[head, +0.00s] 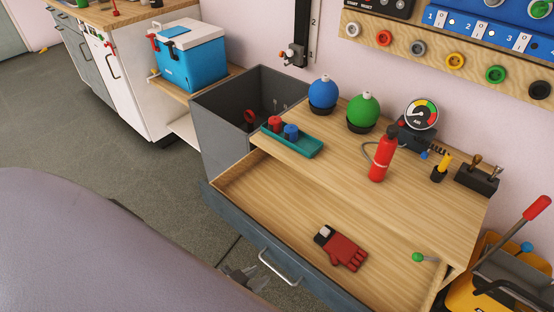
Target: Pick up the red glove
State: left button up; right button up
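The red glove (346,253) lies flat in the open wooden drawer (262,197), below the front edge of the bench top. It has a dark cuff with a pale patch at its left end, and its red fingers point to the lower right. My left gripper (246,276) shows small at the bottom, just outside the drawer front and left of the drawer handle. Its fingers look apart with nothing between them. It is well to the left of the glove and not touching it. My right gripper is not in view.
The drawer's front with its metal handle (278,268) stands between my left gripper and the glove. The bench top (330,150) overhangs the drawer's back. A red bottle (383,158) stands on it. A grey bin (222,125) stands left.

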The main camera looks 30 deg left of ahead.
aim_at(342, 249)
jog(key=u, duration=0.95)
jog(key=k+j+z, duration=0.3)
jog(key=j, duration=0.1)
